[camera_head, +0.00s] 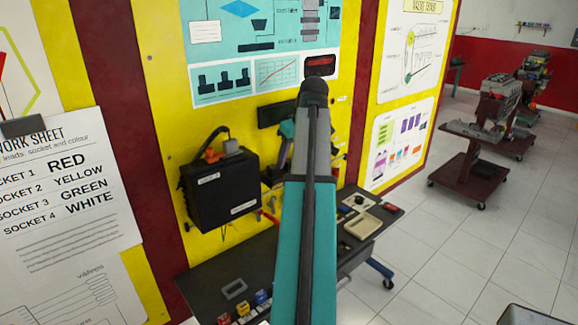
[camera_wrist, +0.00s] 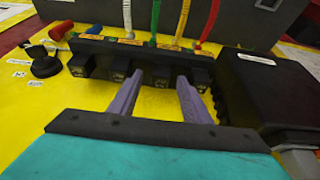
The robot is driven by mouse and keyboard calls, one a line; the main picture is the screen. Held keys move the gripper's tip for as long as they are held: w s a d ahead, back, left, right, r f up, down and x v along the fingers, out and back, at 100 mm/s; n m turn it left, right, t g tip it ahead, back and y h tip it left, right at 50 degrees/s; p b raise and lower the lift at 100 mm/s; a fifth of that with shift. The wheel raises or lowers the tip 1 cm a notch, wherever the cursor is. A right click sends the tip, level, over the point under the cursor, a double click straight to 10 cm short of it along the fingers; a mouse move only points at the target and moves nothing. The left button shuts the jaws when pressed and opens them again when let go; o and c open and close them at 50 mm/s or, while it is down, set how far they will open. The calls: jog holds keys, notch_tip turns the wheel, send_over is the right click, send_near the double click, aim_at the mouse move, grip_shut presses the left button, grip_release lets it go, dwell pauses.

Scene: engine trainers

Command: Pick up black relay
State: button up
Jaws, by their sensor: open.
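Several black relays sit in a row under a dark rail in the wrist view: one at the left (camera_wrist: 81,66), one beside it (camera_wrist: 117,67), one near the middle (camera_wrist: 160,75) and one to the right (camera_wrist: 201,77). They look alike, with small pale markings on their faces. My gripper (camera_wrist: 159,79) is open, its two purple fingers pointing at the row. The middle relay shows between the fingertips, and nothing is seen held. Whether the fingers touch any relay I cannot tell. In the head view my arm hides the gripper and the relays.
A black box (camera_wrist: 270,90) stands close right. Below the yellow board, the dark bench (camera_head: 205,280) carries a grey tray (camera_head: 235,289) and coloured blocks.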

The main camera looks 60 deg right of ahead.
aim_at(290, 161)
grip_shut()
jog(key=shift+r, duration=0.15)
dwell(0.4)
jog(key=shift+r+b, duration=0.8)
jog(key=shift+r, duration=0.65)
jog(key=shift+s+a+r, duration=0.1)
jog(key=shift+s+r, duration=0.05)
jog(key=s+a+b, duration=0.2)
jog(key=s+a, duration=0.2)
jog(key=s, duration=0.2)
jog(key=s+a+r+b, duration=0.1)
jog(key=s+a+b, duration=0.1)
jog(key=s, duration=0.5)
jog(key=shift+s+a+r, duration=0.25)
jog(key=shift+s+a, duration=0.05)
jog(key=shift+a, duration=0.55)
